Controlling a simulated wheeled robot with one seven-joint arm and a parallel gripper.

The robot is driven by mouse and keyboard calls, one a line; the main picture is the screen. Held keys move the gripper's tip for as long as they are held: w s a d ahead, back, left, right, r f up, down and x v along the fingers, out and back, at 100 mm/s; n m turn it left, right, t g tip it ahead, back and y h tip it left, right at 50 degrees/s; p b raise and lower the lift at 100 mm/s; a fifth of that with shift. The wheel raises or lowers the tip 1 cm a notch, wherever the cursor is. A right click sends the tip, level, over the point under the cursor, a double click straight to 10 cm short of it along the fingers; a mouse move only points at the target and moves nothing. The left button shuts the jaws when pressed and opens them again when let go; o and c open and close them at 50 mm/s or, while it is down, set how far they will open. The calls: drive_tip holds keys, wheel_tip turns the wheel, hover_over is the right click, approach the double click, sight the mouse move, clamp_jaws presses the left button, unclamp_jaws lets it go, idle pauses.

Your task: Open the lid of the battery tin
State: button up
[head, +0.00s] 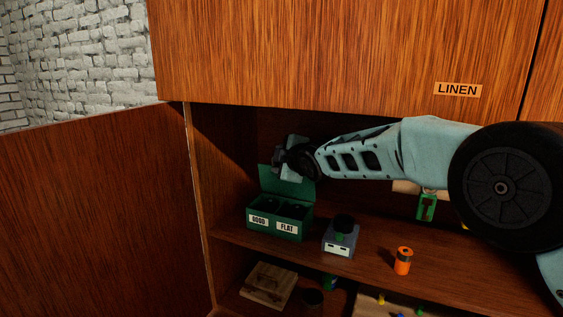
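The green battery tin (276,230) stands on the cabinet shelf, with labels GOOD and FLAT on its front and two dark compartments inside. Its lid (284,185) is raised, standing up at the back of the tin. My gripper (287,160) is at the top of the lid, reaching in from the right. It overlaps the lid in the picture, and I cannot tell whether they touch. The fingers are dark and small here, so whether they are open or shut does not show.
A grey device (341,246) with a dark round top stands right of the tin. A wooden block (268,284) lies on the shelf below. The LINEN cupboard front (350,50) hangs above, and an open door (95,220) is at left.

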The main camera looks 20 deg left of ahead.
drive_tip(key=shift+w+d, duration=0.55)
drive_tip(key=shift+w, duration=0.1)
drive_tip(key=shift+s+d+r+b, duration=0.1)
drive_tip(key=shift+s+d+b, duration=0.2)
drive_tip(key=shift+s, duration=0.05)
drive_tip(key=s+a+b+v, duration=0.1)
drive_tip(key=b+v, duration=0.2)
drive_tip(key=v, duration=1.3)
drive_tip(key=shift+s, duration=0.25)
drive_tip(key=s+d+f+m+g+h+p, duration=0.2)
drive_tip(key=s+d+m, duration=0.3)
drive_tip(key=s+d, duration=0.5)
drive_tip(key=s+d+f+m+g+h+p, duration=0.3)
drive_tip(key=s+d+m+g+h+p, duration=0.1)
drive_tip(key=s+d, duration=0.6)
drive_tip(key=s+d+f+m+g+h+p, duration=0.2)
drive_tip(key=s+d+m, duration=0.4)
drive_tip(key=s+d, duration=0.4)
drive_tip(key=s+g+h, duration=0.1)
drive_tip(key=s, duration=0.2)
drive_tip(key=shift+d+f+m+g+h+p, duration=0.3)
drive_tip(key=shift+f+m+h+p, duration=0.1)
